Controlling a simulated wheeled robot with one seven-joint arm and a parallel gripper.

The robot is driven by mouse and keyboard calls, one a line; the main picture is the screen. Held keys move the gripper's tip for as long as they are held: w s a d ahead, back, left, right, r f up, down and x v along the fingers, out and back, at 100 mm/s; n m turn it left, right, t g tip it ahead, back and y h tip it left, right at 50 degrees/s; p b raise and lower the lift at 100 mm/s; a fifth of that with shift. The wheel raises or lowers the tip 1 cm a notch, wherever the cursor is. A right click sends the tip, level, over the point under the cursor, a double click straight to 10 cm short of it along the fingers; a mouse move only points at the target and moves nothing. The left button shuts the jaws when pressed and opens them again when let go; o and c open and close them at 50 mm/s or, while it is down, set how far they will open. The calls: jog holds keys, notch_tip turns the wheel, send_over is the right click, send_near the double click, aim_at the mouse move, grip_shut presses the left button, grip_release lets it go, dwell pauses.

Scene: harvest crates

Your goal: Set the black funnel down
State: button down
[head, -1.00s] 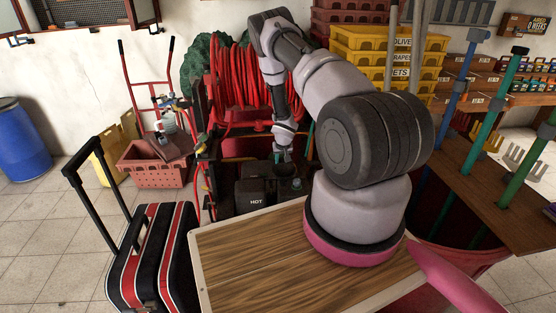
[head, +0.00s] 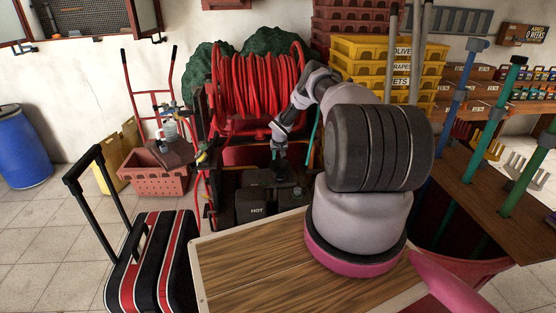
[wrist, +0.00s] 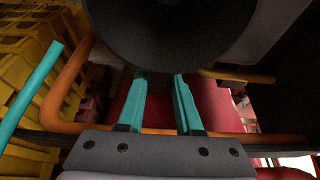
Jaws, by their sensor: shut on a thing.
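The black funnel (wrist: 170,30) fills the top of the wrist view as a dark round shape, at the tips of my gripper's teal fingers. My gripper (wrist: 162,82) is shut on it; the exact grip point is partly hidden by the funnel. In the head view my gripper (head: 279,150) points down over the dark machine behind the wooden board. The funnel (head: 283,168) shows there only as a small dark shape under the fingers. Whether it touches the machine below cannot be told.
A black box marked HOT (head: 256,200) sits just below my gripper. A red hose reel (head: 262,90) stands close behind it. Yellow crates (head: 385,70) are stacked to the right. A wooden board (head: 255,275) lies clear in front.

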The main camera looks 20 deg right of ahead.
jog(key=shift+f, duration=0.35)
jog(key=shift+f, duration=0.1)
jog(key=c, duration=0.6)
grip_release()
